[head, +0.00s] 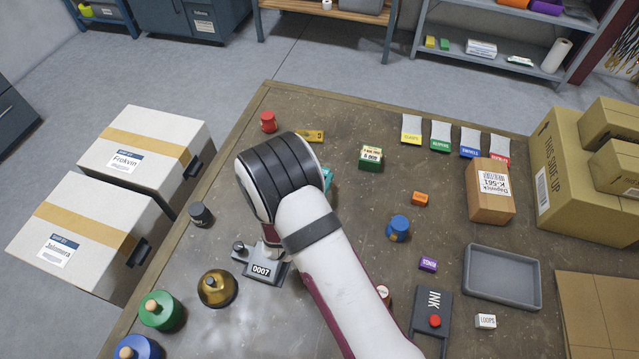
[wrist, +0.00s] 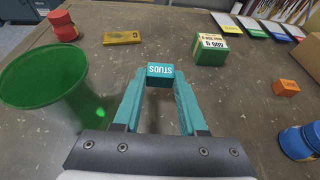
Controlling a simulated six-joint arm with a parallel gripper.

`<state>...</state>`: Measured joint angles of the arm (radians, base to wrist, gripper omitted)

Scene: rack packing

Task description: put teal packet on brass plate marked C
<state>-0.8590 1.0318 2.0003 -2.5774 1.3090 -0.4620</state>
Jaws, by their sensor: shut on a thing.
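The teal packet (wrist: 160,70), labelled STUDS, is between the fingertips of my gripper (wrist: 160,88) in the wrist view. My gripper is shut on it. In the head view my arm hides most of the gripper; a small teal part shows at its right side, and I cannot tell whether it is packet or finger. The brass plate marked C (wrist: 122,37) lies flat on the table, ahead and to the left of the packet in the wrist view. It also shows in the head view (head: 314,136), just beyond my wrist, with nothing seen on it.
A red container (head: 268,121) stands left of the plate. A green and white box (head: 371,158) stands to its right. A green see-through cup (wrist: 50,85) is close on the left in the wrist view. An orange block (head: 420,198) and blue container (head: 398,228) lie right.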

